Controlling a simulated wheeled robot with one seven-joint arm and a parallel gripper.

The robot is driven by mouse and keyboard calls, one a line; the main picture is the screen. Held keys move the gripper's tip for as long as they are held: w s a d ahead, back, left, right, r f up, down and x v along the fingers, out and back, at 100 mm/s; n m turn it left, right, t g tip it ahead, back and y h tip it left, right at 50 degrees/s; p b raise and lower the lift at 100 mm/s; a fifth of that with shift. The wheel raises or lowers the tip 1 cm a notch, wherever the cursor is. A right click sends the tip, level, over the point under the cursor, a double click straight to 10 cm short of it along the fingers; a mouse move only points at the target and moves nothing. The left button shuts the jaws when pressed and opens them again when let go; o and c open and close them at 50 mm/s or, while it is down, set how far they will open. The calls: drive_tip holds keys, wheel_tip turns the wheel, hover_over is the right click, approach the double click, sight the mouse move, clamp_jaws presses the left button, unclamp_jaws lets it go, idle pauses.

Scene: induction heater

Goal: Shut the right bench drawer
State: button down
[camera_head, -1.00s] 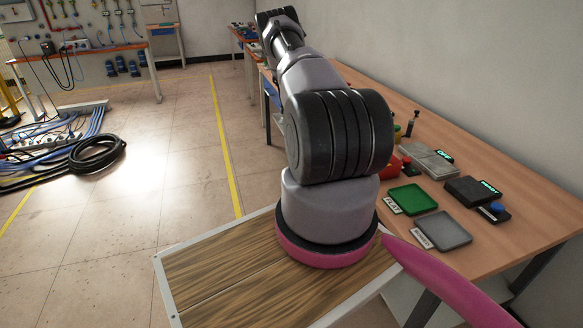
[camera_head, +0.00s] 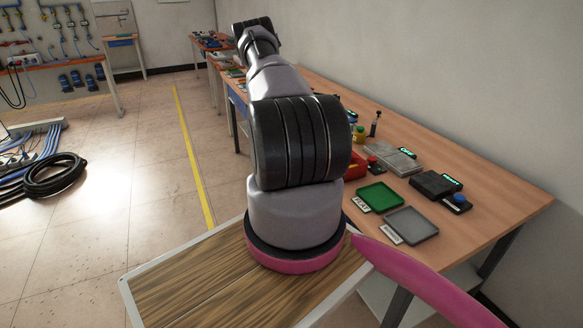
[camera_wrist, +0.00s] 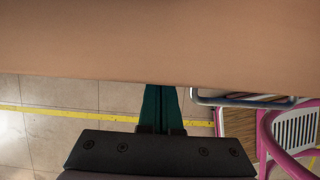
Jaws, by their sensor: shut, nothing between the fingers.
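The workbench (camera_head: 440,150) with an orange-brown top runs along the wall in the head view. My arm hides part of its near side, and I cannot make out the right drawer there. In the wrist view the bench top (camera_wrist: 150,40) fills the upper part. A grey metal rounded bar or frame (camera_wrist: 240,100) shows just below its edge, right of my fingers; I cannot tell whether it belongs to the drawer. My gripper (camera_wrist: 162,90) is shut and empty, its dark green fingers together at the bench edge. Whether they touch it is unclear. The head view does not show the gripper.
On the bench are a green tray (camera_head: 380,197), a grey tray (camera_head: 411,224), a dark box (camera_head: 434,184) and a red bin (camera_head: 355,166). Black coiled hose (camera_head: 55,176) and blue cables lie on the left floor. Open floor (camera_head: 120,190) lies between them and the bench.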

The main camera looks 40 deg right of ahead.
drive_tip(key=w+a+r, duration=0.2)
drive_tip(key=a+r, duration=0.5)
drive_tip(key=r, duration=0.2)
drive_tip(key=shift+a+r, duration=0.2)
drive_tip(key=shift+a, duration=0.05)
drive_tip(key=w+a+r+m+t, duration=0.1)
drive_tip(key=a+r+m, duration=0.3)
drive_tip(key=r, duration=0.7)
drive_tip(key=w+a+r+m+t, duration=0.15)
drive_tip(key=a+r, duration=0.35)
drive_tip(key=r, duration=0.6)
drive_tip(key=s+a+r+m+t+y, duration=0.1)
drive_tip(key=s+a+r+m, duration=0.1)
drive_tip(key=a+r, duration=0.4)
drive_tip(key=s+a+r+m+t+y, duration=0.1)
drive_tip(key=s+a+r+m, duration=0.25)
drive_tip(key=r, duration=0.55)
drive_tip(key=s+a+r+m+t+y, duration=0.1)
drive_tip(key=s+a+r+m, duration=0.1)
drive_tip(key=s+a+r, duration=0.2)
drive_tip(key=s+a+r+m+t+y, duration=0.1)
drive_tip(key=s+a+r+m+y, duration=0.1)
drive_tip(key=s+a+r, duration=0.3)
drive_tip(key=s+a+r+m+t+y, duration=0.1)
drive_tip(key=s+a+r+m, duration=0.2)
drive_tip(key=s+a, duration=0.7)
drive_tip(key=s+r, duration=0.2)
drive_tip(key=s, duration=0.2)
drive_tip(key=shift+s+a+m+t, duration=0.35)
drive_tip(key=shift+s+a+m, duration=0.05)
